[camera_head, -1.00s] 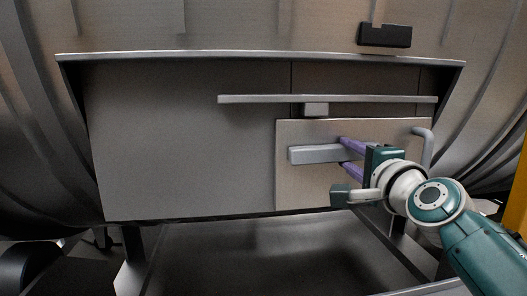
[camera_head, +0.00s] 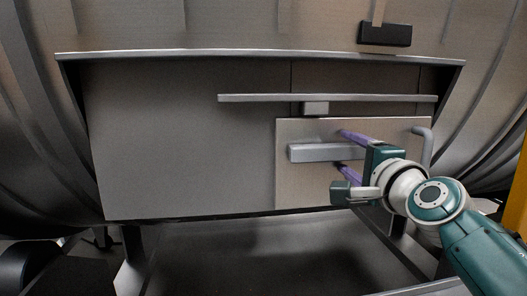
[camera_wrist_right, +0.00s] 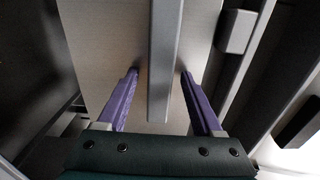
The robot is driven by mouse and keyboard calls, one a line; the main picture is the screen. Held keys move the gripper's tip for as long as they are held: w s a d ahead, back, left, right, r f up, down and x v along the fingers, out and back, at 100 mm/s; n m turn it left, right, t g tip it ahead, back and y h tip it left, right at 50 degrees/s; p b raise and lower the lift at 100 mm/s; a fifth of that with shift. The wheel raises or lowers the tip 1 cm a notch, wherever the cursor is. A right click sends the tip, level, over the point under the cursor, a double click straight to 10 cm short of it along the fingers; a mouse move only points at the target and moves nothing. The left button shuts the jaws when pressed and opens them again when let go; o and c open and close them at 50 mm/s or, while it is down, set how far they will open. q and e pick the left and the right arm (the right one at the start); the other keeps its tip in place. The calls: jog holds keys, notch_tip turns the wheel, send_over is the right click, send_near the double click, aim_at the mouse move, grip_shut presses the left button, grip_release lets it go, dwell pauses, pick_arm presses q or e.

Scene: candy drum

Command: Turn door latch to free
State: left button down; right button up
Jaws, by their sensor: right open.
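The door latch (camera_head: 310,153) is a grey bar lying horizontally on a light metal door plate (camera_head: 300,190), on the right of the drum's recessed front in the head view. My right gripper (camera_head: 340,150) is open, with one purple finger above the bar and one below it. In the right wrist view the latch bar (camera_wrist_right: 164,60) runs between the two spread fingers of the right gripper (camera_wrist_right: 160,74), with a gap on each side. Part of the bar's right end is hidden behind the gripper in the head view. My left gripper is not in view.
A long grey rail (camera_head: 255,98) with a small block (camera_head: 316,108) under it crosses just above the door plate. A bent grey handle (camera_head: 427,147) stands right of my gripper. A black block (camera_head: 385,34) hangs above. An empty tray (camera_head: 260,255) lies below.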

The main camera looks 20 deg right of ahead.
jog(key=b+v, duration=0.2)
jog(key=v, duration=0.8)
dwell(0.5)
jog(key=s+a+f+n+g+y+p, duration=0.2)
jog(key=s+a+n+g+y+p, duration=0.15)
jog(key=a+n, duration=0.3)
jog(key=s+a+f+n+g+y+p, duration=0.25)
jog(key=s+a+n+g, duration=0.2)
jog(key=n, duration=0.35)
jog(key=s+a+f+n+g+p, duration=0.1)
jog(key=s+n+g, duration=0.2)
jog(key=s, duration=0.4)
jog(key=s+a+f+n+g+h+p, duration=0.1)
jog(key=s+f+n+g+p, duration=0.1)
jog(key=s+n, duration=0.3)
jog(key=s, duration=0.3)
jog(key=shift+s+f+g, duration=0.15)
jog(key=shift+f+g, duration=0.1)
jog(key=shift+g, duration=0.15)
